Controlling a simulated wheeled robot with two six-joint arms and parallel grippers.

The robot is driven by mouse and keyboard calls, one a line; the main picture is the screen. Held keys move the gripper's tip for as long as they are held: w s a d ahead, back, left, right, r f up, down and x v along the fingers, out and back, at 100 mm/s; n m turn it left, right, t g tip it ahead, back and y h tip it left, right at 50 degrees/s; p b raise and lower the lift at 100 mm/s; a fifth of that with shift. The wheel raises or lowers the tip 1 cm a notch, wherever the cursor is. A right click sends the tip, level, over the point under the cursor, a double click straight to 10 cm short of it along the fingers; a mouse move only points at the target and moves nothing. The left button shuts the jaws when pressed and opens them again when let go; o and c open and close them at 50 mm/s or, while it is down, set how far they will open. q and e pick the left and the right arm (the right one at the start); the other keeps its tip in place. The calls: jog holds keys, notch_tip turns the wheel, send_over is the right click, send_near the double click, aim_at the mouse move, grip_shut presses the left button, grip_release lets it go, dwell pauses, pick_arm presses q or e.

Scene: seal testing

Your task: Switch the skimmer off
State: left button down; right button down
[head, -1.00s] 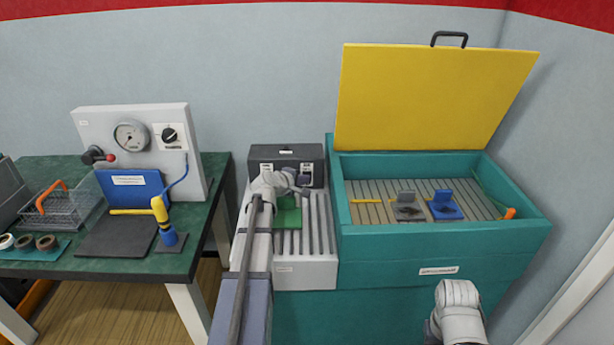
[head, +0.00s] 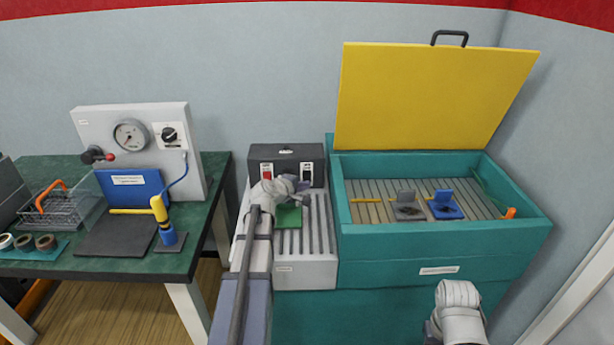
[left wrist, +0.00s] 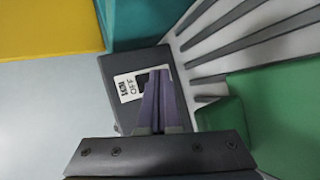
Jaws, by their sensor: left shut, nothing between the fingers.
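A dark control box (head: 285,153) stands at the back of the grey ribbed unit, with two switches on its front. The left switch (head: 267,172) shows red; the right switch (head: 306,170) has a dark rocker on a white plate. My left gripper (head: 304,187) is shut and empty, just in front of and below the right switch. In the left wrist view its closed fingers (left wrist: 158,78) overlap a white switch plate (left wrist: 128,86) reading OFF and cover part of its black rocker. I cannot tell whether they touch it. My right gripper is not in view.
A green bench (head: 50,170) with a gauge panel (head: 90,125) is on the left.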

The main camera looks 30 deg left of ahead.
pick_arm(q)
jog(key=shift+s+d+f, duration=0.1)
jog(key=shift+s+d, duration=0.35)
jog(key=shift+s, duration=0.25)
jog(key=shift+s+d+f, duration=0.1)
jog(key=shift+s+d, duration=0.3)
jog(key=shift+s, duration=0.25)
